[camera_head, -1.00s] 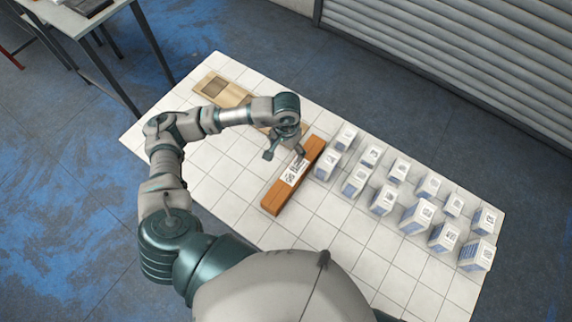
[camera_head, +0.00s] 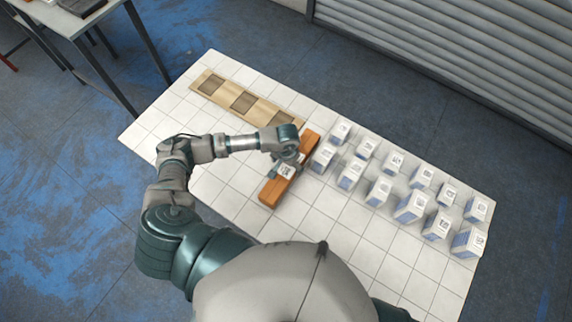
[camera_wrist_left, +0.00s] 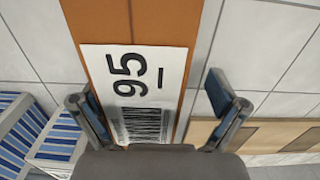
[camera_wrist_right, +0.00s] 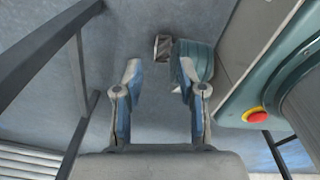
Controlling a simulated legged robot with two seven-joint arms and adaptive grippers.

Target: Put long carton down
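The long carton (camera_head: 271,192) is orange-brown with a white label and lies diagonally on the white tiled table. My left gripper (camera_head: 288,162) is over its middle and hides part of it. In the left wrist view, the carton (camera_wrist_left: 138,22) runs between the spread fingers of my left gripper (camera_wrist_left: 155,105); its label shows "95" and a barcode. The fingers are open, with a gap between the right finger and the carton. My right gripper (camera_wrist_right: 159,80) is open and empty in the right wrist view, away from the table top.
Several white-and-blue boxes (camera_head: 394,162) stand in rows right of the carton, the closest near its far end. A wooden board (camera_head: 222,93) with square recesses lies at the table's far left edge. Bare tiles (camera_head: 235,185) lie left of the carton.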

